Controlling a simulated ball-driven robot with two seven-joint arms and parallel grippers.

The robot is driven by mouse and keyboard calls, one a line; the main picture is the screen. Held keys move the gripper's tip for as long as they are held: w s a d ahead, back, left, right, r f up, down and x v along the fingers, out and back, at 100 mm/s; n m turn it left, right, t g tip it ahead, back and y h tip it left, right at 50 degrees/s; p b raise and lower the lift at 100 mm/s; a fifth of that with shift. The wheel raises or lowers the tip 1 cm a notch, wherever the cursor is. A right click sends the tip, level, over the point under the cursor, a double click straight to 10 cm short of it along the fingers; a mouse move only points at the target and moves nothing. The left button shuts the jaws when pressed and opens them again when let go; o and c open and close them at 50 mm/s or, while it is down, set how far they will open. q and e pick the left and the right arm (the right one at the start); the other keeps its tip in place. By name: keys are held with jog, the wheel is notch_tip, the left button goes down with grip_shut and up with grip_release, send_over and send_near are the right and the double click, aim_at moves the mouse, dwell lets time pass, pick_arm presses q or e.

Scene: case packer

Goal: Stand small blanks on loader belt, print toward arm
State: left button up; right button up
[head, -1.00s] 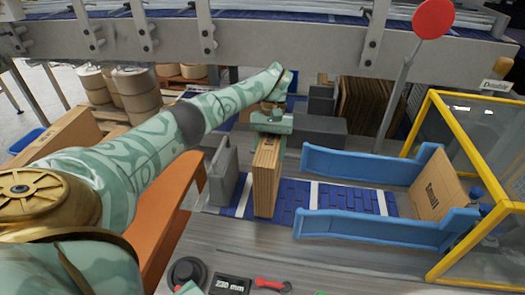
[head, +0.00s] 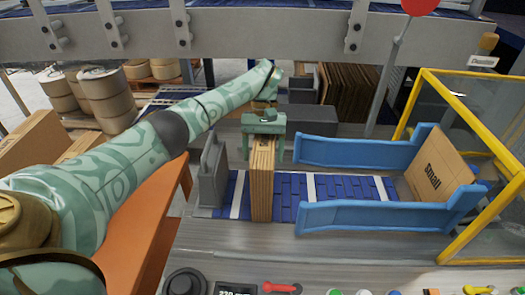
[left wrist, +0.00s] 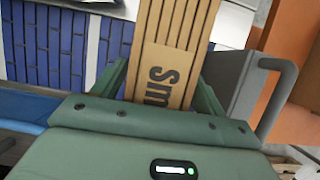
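A bundle of small brown blanks (head: 262,190) stands upright on the blue loader belt (head: 290,188), just right of a grey upright plate. In the left wrist view the bundle (left wrist: 178,30) shows edge lines and the print "Sm" facing my gripper; the rest of the word is hidden. My left gripper (head: 263,150) is above the bundle with its fingers spread on either side of its top. In the left wrist view narrow gaps show between the fingers (left wrist: 160,90) and the bundle. My right gripper is not in view.
Two blue guide rails (head: 375,218) flank the belt to the right, with a panel marked "Small" (head: 440,172) at their end. A yellow-framed guard (head: 470,85) stands right. The grey plate (head: 210,175) is left of the bundle.

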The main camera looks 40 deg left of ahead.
pick_arm(q)
jog(key=p+v, duration=0.1)
jog(key=v, duration=0.9)
jog(key=shift+d+r, duration=0.1)
jog(key=shift+b+v, duration=0.4)
jog(key=shift+v, duration=0.6)
jog(key=shift+s, duration=0.1)
